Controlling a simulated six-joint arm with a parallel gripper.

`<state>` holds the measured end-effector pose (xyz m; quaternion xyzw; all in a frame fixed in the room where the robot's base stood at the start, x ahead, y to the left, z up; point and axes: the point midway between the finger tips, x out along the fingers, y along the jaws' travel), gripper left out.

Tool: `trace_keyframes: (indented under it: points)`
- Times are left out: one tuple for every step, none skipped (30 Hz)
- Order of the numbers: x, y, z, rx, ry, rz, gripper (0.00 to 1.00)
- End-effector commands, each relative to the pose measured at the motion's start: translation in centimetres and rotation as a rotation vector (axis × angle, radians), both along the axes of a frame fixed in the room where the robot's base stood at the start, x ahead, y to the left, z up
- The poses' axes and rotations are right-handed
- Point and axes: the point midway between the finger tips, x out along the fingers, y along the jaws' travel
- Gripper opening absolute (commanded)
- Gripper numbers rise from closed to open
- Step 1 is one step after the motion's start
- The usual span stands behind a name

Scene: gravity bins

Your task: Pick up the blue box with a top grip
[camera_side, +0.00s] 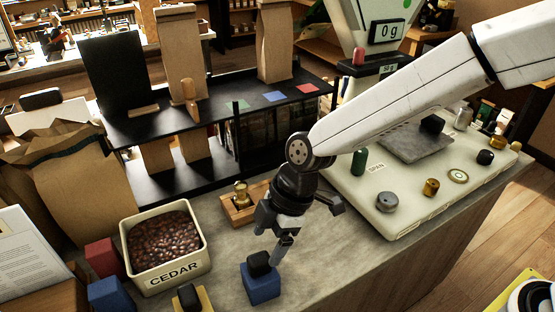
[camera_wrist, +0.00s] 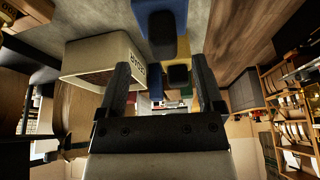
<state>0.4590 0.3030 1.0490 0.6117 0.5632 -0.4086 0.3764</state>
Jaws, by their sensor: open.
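A blue box (camera_side: 262,286) with a black knob on top sits on the grey counter at the front. It also shows at the top of the wrist view, where the blue box (camera_wrist: 160,10) lies beyond my fingertips. A second blue box (camera_side: 111,294) stands at the lower left. My gripper (camera_side: 283,238) is tilted, open and empty, above and just behind the knobbed blue box. One finger appears close to the knob; whether it touches cannot be told. In the wrist view my gripper (camera_wrist: 160,66) has its fingers spread apart.
A cream CEDAR bin (camera_side: 205,262) of beans stands left, beside a red box (camera_side: 104,257). A yellow box (camera_side: 194,300) with a black knob is at the front edge. A wooden tamper stand (camera_side: 243,205) sits behind my gripper. A pale scale board (camera_side: 415,215) lies right.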

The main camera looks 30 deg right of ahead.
Motion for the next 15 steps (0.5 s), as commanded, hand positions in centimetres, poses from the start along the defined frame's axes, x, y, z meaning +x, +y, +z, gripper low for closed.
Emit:
trace_keyframes:
  points:
    - [0.0,0.0,0.0,0.000,0.000,0.000,0.85]
    - [0.0,0.0,0.0,0.000,0.000,0.000,0.85]
    - [0.0,0.0,0.0,0.000,0.000,0.000,0.85]
    - [0.0,0.1,-0.1,0.000,0.000,0.000,0.85]
    - [0.0,0.1,-0.2,0.000,0.000,0.000,0.85]
    - [-0.1,0.2,-0.4,-0.001,0.001,0.000,0.85]
    - [-0.1,0.3,-0.6,-0.001,0.002,0.001,0.85]
    - [-0.1,0.4,-0.8,-0.002,0.002,0.001,0.85]
    - [-0.2,0.5,-1.1,-0.002,0.003,0.001,0.85]
    - [-0.2,0.7,-1.4,-0.001,0.003,0.000,0.85]
    - [-0.2,0.8,-1.6,-0.001,0.002,0.000,0.85]
    - [-0.2,1.0,-2.1,-0.002,0.004,-0.001,0.85]
    - [-0.3,1.2,-2.4,-0.002,0.003,0.000,0.85]
    - [-0.3,1.4,-2.7,-0.002,0.003,0.000,0.85]
    - [-0.3,1.6,-3.1,-0.002,0.002,0.000,0.85]
